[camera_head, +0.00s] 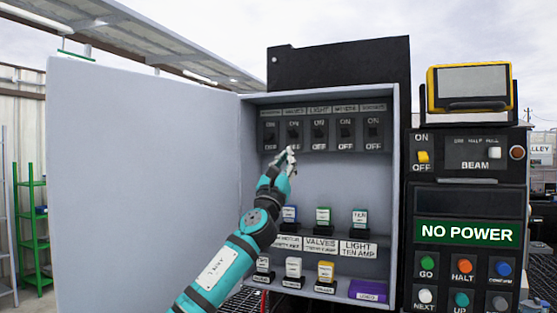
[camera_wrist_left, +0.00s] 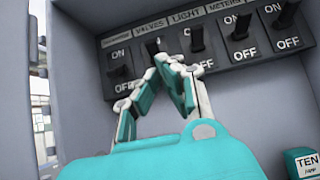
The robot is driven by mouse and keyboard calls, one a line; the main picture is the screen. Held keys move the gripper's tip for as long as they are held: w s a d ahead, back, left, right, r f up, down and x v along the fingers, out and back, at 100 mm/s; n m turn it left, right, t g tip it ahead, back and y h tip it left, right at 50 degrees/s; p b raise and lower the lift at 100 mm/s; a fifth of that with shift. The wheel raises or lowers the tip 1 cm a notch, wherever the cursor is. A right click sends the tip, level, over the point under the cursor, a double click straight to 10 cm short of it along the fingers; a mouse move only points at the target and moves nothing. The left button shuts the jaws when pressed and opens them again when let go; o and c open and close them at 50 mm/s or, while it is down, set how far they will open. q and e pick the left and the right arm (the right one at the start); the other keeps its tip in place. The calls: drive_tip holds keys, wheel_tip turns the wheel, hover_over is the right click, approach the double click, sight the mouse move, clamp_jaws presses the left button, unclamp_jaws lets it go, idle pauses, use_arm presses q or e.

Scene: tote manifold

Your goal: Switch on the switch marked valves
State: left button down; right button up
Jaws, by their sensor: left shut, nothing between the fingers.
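The valves switch (camera_head: 294,133) is the second from the left in a row of black switches at the top of the open grey cabinet. Its lever also shows in the left wrist view (camera_wrist_left: 152,46), just beyond my fingertips; its lower part is hidden by the fingers. I cannot tell whether its lever is up or down. My left gripper (camera_head: 290,152) is shut and empty, just below and in front of this switch. In the left wrist view its fingertips (camera_wrist_left: 163,60) are close to the lever; whether they touch is unclear. My right gripper is not in view.
The light switch (camera_head: 320,132) is close on the right of the valves switch, and another switch (camera_head: 270,134) on its left. The cabinet door (camera_head: 145,180) stands open at left. Labelled fuses (camera_head: 324,216) fill lower shelves. A panel at right reads NO POWER (camera_head: 468,233).

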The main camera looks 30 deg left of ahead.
use_arm(q)
drive_tip(key=s+b, duration=0.1)
drive_tip(key=s, duration=0.5)
drive_tip(key=shift+s+r, duration=0.3)
drive_tip(key=shift+r, duration=0.1)
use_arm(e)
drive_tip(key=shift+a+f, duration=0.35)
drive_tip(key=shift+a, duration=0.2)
use_arm(q)
drive_tip(key=shift+d, duration=0.2)
